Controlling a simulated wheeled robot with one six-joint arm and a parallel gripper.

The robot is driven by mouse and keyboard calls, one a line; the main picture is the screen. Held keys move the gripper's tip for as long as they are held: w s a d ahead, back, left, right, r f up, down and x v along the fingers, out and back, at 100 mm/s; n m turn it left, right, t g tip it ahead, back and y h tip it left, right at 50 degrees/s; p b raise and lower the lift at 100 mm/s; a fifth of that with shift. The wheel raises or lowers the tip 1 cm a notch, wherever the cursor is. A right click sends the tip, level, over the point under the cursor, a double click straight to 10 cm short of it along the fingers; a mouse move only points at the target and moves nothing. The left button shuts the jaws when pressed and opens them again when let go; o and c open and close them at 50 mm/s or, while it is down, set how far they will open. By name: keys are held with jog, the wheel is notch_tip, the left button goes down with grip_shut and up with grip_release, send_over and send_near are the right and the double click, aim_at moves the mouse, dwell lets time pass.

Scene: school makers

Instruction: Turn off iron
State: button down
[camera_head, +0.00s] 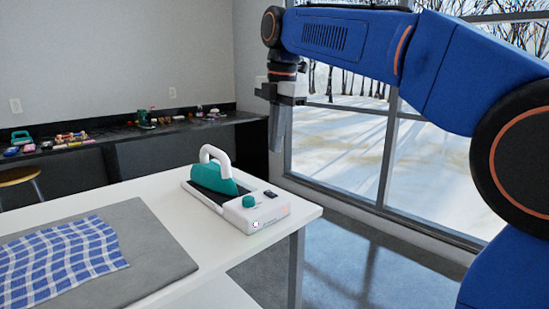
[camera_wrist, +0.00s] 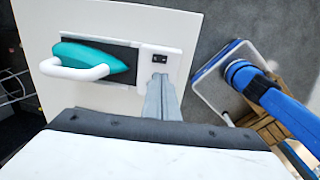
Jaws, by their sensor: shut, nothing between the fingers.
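The teal iron (camera_head: 212,177) with a white handle rests on a white base station (camera_head: 268,212) near the right corner of the white table. In the wrist view the iron (camera_wrist: 95,62) lies at the left, and the dark switch (camera_wrist: 159,59) shows just beyond my fingertips. My gripper (camera_head: 277,140) is shut and empty, pointing down, above and apart from the base in the head view. In the wrist view my fingers (camera_wrist: 161,84) overlap the base and hide the knob.
A blue checked cloth (camera_head: 60,262) lies on a grey mat (camera_head: 165,262) at the left of the table (camera_head: 150,190). A dark counter (camera_head: 190,127) with several small items runs along the back wall. A stool (camera_head: 20,176) stands at far left. Floor right of the table is clear.

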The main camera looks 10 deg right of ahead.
aim_at(268, 191)
jog(key=shift+s+r, duration=0.1)
jog(key=shift+r, duration=0.7)
jog(key=shift+w+a+r, duration=0.15)
jog(key=shift+w, duration=0.4)
jog(key=f, duration=0.4)
jog(key=w+f, duration=0.1)
jog(key=f, duration=0.4)
jog(key=a+f, duration=0.1)
jog(key=f, duration=0.3)
jog(key=shift+w+f, duration=0.2)
jog(key=shift+f, duration=0.2)
